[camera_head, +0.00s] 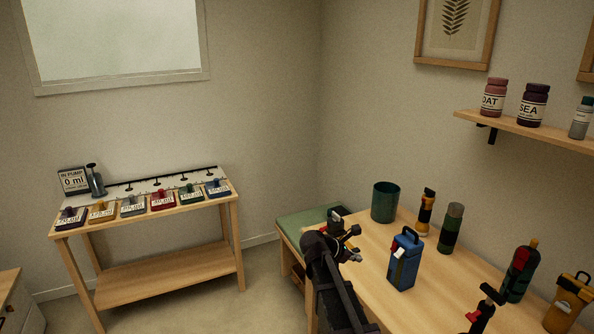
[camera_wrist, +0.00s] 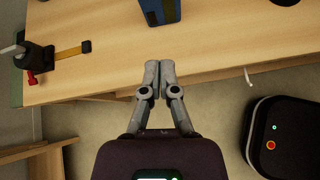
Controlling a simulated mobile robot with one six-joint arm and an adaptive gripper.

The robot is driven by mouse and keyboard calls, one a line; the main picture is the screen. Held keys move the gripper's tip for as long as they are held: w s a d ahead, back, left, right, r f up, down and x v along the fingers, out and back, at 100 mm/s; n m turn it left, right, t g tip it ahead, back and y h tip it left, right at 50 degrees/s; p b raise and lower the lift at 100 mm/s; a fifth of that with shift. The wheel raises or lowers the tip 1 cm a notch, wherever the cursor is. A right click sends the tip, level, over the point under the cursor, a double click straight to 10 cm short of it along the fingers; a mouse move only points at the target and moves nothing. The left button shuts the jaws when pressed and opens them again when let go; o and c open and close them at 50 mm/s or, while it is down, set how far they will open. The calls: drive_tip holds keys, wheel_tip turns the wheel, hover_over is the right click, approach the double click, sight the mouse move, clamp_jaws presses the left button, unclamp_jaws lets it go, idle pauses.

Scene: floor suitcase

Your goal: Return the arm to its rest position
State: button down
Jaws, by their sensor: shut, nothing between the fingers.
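In the wrist view my gripper (camera_wrist: 153,75) is shut and empty, its grey fingertips together over the near edge of the wooden table (camera_wrist: 215,55). In the head view my dark arm (camera_head: 333,285) rises at the left end of the table (camera_head: 375,268). Its far end is folded and small there, so the fingers are hard to make out. A blue box-like object with a black handle (camera_head: 404,260) stands on the table to the right of the arm. A blue object (camera_wrist: 160,10) also shows at the top of the wrist view.
A green canister (camera_head: 385,202), yellow-and-black tool (camera_head: 426,212), dark green bottle (camera_head: 451,228) and red-and-black bottle (camera_head: 520,272) stand on the table. A green-topped bench (camera_head: 302,222) is behind my arm. A rack table (camera_head: 165,272) stands left, with open floor between.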

drive_tip(key=s+a+f+m+g+y+p, duration=0.1)
drive_tip(key=s+m+y, duration=0.4)
drive_tip(key=s+m, duration=0.5)
drive_tip(key=s+a+f+m+g+y+p, duration=0.1)
drive_tip(key=s+a+f+m+y, duration=0.3)
drive_tip(key=s+m, duration=0.6)
drive_tip(key=shift+s+a+g+y+p, duration=0.3)
drive_tip(key=shift+a+g+y+p, duration=0.1)
drive_tip(key=shift+a+g+y, duration=0.35)
drive_tip(key=shift+w+d, duration=0.1)
drive_tip(key=shift+d, duration=0.05)
idle(0.7)
